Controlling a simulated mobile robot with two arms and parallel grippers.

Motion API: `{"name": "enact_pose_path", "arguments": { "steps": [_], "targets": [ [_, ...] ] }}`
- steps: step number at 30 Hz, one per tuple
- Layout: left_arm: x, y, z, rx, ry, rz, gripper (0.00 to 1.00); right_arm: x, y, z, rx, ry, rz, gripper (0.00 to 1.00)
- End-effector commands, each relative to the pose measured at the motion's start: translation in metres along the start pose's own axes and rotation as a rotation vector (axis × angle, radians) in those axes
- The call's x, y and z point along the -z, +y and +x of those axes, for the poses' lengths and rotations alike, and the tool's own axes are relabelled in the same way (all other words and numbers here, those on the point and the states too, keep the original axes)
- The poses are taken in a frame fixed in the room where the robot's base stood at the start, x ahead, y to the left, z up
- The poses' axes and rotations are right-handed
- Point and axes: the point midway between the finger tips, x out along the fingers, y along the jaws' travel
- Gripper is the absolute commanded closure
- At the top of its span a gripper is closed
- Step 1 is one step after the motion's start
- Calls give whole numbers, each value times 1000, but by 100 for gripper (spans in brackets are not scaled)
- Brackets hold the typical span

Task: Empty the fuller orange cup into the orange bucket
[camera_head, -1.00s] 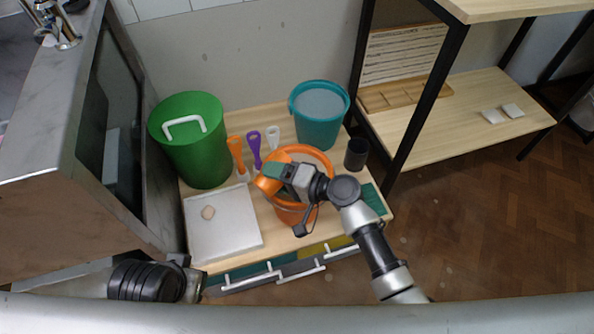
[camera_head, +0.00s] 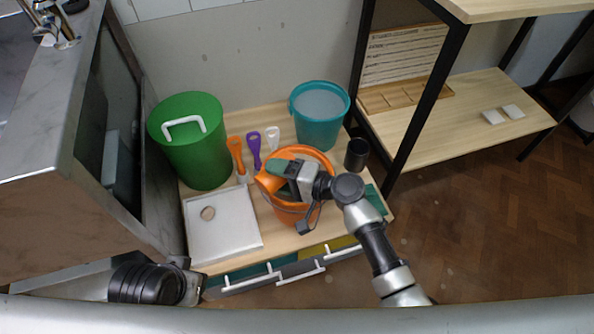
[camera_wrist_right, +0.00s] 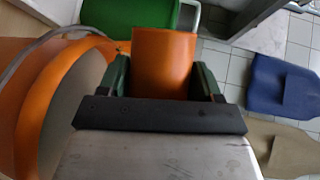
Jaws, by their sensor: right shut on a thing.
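The orange bucket (camera_head: 300,151) stands on the low wooden table, largely covered from above by my right arm. Its rim and a grey inside surface fill the left of the right wrist view (camera_wrist_right: 20,120). My right gripper (camera_head: 280,175) is over the bucket, shut on an orange cup (camera_head: 266,183). The cup is tilted; between the green fingers in the wrist view, its outer wall (camera_wrist_right: 165,62) shows. The cup's mouth and contents are hidden. I see no second orange cup. My left arm is at the bottom left; its fingers cannot be made out.
A green lidded bin (camera_head: 195,150) and a teal bucket (camera_head: 318,130) with pale contents stand behind. A white tray (camera_head: 225,232) holds a small round piece. A dark cup (camera_head: 356,154) stands right of the bucket.

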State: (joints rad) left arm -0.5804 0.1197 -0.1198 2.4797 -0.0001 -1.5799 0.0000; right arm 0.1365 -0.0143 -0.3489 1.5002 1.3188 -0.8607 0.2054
Motion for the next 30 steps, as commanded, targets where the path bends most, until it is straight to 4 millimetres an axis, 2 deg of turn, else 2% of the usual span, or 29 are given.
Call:
{"name": "enact_pose_path", "arguments": {
  "steps": [17,30],
  "targets": [
    [-1,0,2,0,0,0,57,2,-3,-1,26,-11,64,62],
    [10,1,6,-2,69,3,57,4,1,-1,45,-18,112,62]
  ]
}}
